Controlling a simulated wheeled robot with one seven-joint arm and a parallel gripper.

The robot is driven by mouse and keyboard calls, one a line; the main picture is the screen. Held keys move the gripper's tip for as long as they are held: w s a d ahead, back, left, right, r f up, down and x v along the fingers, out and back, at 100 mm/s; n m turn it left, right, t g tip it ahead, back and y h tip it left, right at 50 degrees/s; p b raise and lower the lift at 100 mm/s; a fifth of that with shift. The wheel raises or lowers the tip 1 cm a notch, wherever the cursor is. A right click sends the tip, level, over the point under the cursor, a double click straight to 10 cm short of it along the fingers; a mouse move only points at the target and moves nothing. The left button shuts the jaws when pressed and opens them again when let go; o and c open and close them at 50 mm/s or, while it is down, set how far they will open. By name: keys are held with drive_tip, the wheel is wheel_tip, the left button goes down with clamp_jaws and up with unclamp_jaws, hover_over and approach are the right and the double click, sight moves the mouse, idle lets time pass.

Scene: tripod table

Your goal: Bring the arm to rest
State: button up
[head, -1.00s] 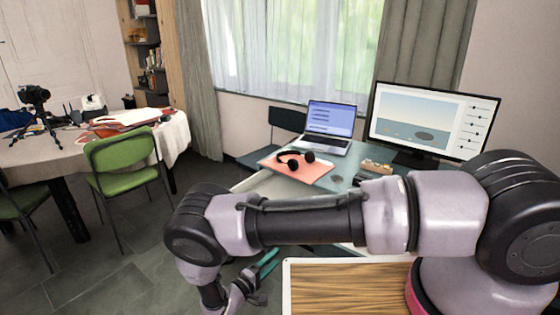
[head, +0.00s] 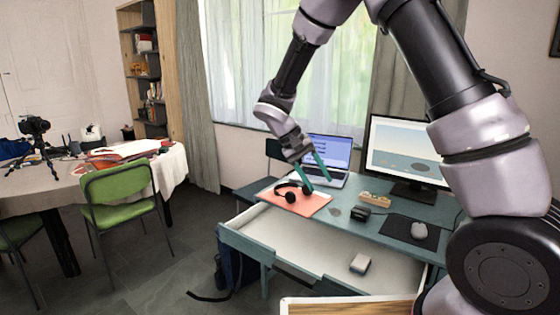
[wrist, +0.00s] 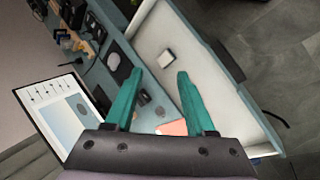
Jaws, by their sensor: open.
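My gripper (head: 312,172) is at the end of my raised arm, in front of the laptop and above the headphones on the desk in the head view. Its two teal fingers point down and are spread apart. In the wrist view the open fingers (wrist: 158,74) have nothing between them that they touch; the desk and drawer show beyond.
The desk (head: 345,228) has an open drawer (head: 292,243) holding a small pale box (head: 360,264). On the desk are headphones (head: 291,193), a laptop (head: 334,152), a monitor (head: 405,150) and a mouse (head: 420,231). A green chair (head: 118,195) stands left.

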drive_tip(key=s+d+r+m+t+y, duration=0.1)
drive_tip(key=s+d+r+t+y, duration=0.1)
drive_tip(key=s+d+r, duration=0.3)
drive_tip(key=s+d+r+m+t+y, duration=0.2)
drive_tip(key=s+r, duration=0.4)
drive_tip(key=r, duration=0.4)
drive_tip(key=s+d+r+m+t+y, duration=0.1)
drive_tip(key=s+d+r+t+y, duration=0.2)
drive_tip(key=s+d+r, duration=0.3)
wheel_tip(320, 180, up, 2)
drive_tip(key=shift+s+d+r+m+t+y, duration=0.15)
drive_tip(key=shift+s+d+m+t+y, duration=0.15)
drive_tip(key=shift+d+y, duration=0.45)
